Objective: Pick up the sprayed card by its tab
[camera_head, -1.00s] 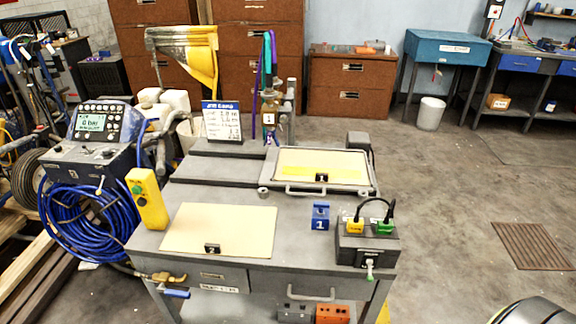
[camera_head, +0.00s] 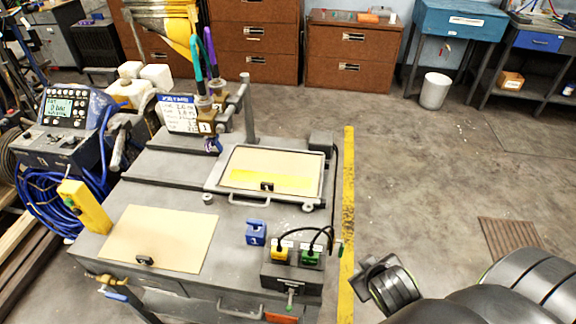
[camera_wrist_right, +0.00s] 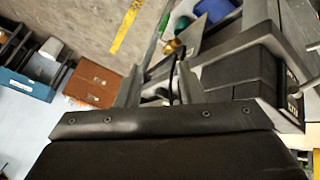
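The sprayed card (camera_head: 240,164) is pale with a bright yellow band along its near edge. It lies in a metal-framed tray (camera_head: 213,181) on the bench. Its small black tab (camera_head: 267,186) stands at the middle of the near edge. My right gripper (camera_head: 364,271) is to the right of the bench, apart from the card and tab. In the right wrist view my right gripper (camera_wrist_right: 160,76) shows two fingers spread with nothing between them. My left gripper is not in view.
A plain card (camera_head: 160,235) with a black tab lies on the front left of the bench. A blue block (camera_head: 256,232) and a dark box (camera_head: 291,270) with yellow and green connectors stand near the tray. Clear floor lies right of the bench.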

